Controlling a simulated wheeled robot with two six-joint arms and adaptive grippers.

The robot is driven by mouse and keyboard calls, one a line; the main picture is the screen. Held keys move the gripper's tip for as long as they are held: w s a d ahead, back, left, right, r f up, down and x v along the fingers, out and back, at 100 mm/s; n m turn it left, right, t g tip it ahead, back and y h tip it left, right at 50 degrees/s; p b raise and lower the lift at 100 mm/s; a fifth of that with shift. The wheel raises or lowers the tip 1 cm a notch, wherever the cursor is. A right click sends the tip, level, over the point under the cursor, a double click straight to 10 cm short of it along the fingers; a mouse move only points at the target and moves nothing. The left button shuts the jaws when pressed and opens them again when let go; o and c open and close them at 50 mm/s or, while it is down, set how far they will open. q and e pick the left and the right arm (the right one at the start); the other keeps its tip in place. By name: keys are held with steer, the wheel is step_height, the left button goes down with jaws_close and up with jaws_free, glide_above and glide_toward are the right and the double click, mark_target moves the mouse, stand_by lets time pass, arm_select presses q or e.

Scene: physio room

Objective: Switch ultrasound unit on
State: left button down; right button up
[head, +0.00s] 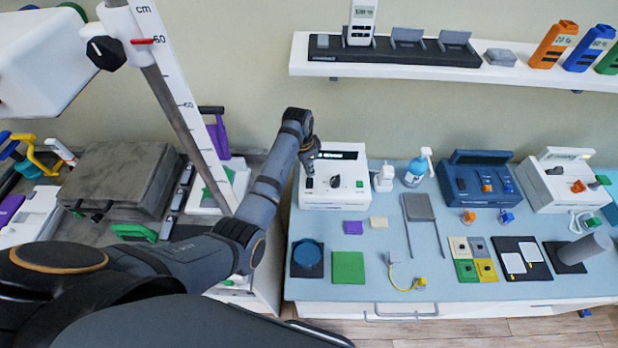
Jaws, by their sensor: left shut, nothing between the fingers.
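A white box-shaped unit (318,198), which looks like the ultrasound unit, stands at the back left of the blue-topped table. Its front has a dark display strip (345,155), a dark knob (335,182) and a small green control (359,184). Small marks on the display are too small to read. A white handheld piece (384,179) stands just right of the unit. My left gripper (310,172) is shut and empty, pointing down at the unit's left front; I cannot tell whether it touches. The arm hides part of the unit's left side. My right gripper is out of view.
A blue pump bottle (415,172), a dark blue case (477,183) and another white unit (545,190) stand further right on the table (330,228). Pads and cables lie in front. A wall shelf (430,60) hangs above. A slanted measuring post (185,110) rises at left.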

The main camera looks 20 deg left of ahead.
mark_target(309, 179)
arm_select(q)
step_height(309, 179, up, 2)
steer(key=shift+r+p, duration=0.1)
steer(key=shift+p, duration=0.55)
steer(key=shift+r, duration=1.05)
